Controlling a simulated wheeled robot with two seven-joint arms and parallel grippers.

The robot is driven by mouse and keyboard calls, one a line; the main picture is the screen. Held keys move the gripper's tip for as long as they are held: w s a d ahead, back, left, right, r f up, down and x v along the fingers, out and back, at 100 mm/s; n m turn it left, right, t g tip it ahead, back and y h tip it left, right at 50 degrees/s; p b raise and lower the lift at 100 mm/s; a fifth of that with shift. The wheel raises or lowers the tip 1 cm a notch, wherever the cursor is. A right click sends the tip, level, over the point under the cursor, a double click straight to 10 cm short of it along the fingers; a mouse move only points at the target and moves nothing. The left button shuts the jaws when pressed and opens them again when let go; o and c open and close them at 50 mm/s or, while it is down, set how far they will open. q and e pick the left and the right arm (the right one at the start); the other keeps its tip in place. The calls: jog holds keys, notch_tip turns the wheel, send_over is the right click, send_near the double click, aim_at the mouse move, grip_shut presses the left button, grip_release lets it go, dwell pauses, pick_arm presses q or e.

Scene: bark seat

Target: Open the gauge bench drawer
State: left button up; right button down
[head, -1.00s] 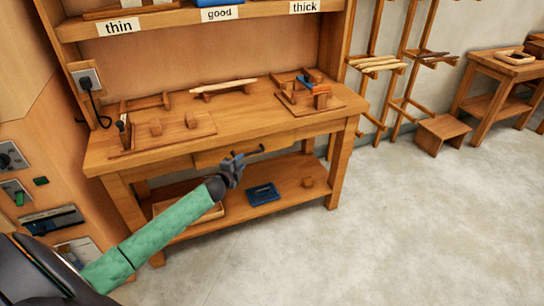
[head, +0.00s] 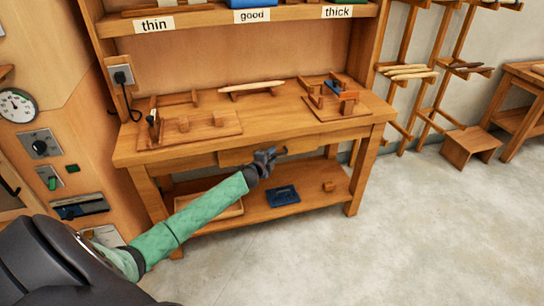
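The gauge bench (head: 345,133) is a wooden bench with a shelf below. Its shallow drawer (head: 234,156) sits under the front edge of the top and looks closed. My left gripper (head: 266,159) is in front of the drawer, at its dark bar handle (head: 282,151). The gripper hides most of the handle, and only the right end shows. I cannot tell whether the fingers are around the handle or just in front of it, nor whether they are open or shut. My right gripper is not in view.
Wooden jigs (head: 190,129) and a pale stick (head: 250,87) lie on the benchtop. The lower shelf (head: 310,187) holds a blue item (head: 283,195), a small block (head: 328,186) and a tray (head: 222,212). A wall panel with a gauge (head: 17,105) is at left. The floor (head: 370,255) at front right is clear.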

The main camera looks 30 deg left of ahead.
pick_arm(q)
jog(key=shift+c, duration=0.2)
grip_shut()
jog(key=shift+d, duration=0.1)
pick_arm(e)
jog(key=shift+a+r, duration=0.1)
